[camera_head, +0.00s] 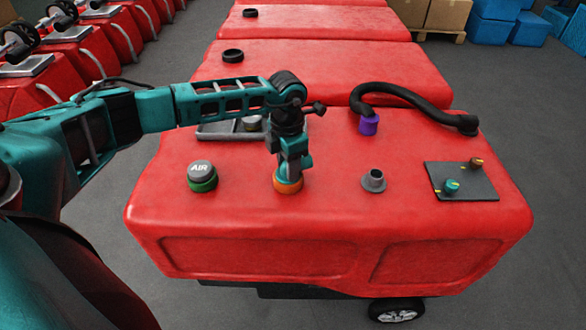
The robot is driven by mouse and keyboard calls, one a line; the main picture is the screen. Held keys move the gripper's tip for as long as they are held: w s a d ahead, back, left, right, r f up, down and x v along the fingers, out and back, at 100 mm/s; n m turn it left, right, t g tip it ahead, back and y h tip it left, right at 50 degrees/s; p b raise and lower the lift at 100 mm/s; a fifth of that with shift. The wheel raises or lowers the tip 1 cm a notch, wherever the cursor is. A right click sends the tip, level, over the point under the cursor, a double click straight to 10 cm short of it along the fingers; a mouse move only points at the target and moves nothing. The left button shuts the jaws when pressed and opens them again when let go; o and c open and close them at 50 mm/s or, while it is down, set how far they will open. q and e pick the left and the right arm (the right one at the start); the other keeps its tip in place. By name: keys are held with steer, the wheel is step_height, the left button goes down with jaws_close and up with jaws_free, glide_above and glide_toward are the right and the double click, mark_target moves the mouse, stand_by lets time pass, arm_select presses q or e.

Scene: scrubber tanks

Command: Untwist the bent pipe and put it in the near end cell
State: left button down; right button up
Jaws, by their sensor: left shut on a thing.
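The black bent pipe (405,93) arches over the back right of the red tank top (330,215). Its left end goes down to a purple collar (369,125) and its right end rests near the tank's back right corner. A grey tray (212,131) lies at the back left, partly hidden behind my left arm, with a round grey part (252,123) in it. My left gripper (290,174) points down at an orange ring (288,187) on the tank, left of the pipe. It is shut on the part at that ring, which the fingers mostly hide. My right gripper is out of view.
A grey-topped AIR cap (202,172) with a green ring stands left of my left gripper. A grey open spout (373,181) stands to its right. A dark panel (472,190) with two small knobs lies at the right. More red tanks stand behind.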

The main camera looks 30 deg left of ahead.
arm_select(q)
steer(key=shift+r+p, duration=0.55)
steer(key=shift+r, duration=0.1)
steer(key=shift+r, duration=0.3)
stand_by(0.7)
steer(key=shift+r+p, duration=1.2)
steer(key=shift+r, duration=0.05)
steer(key=shift+r+p, duration=0.7)
steer(key=shift+r, duration=0.5)
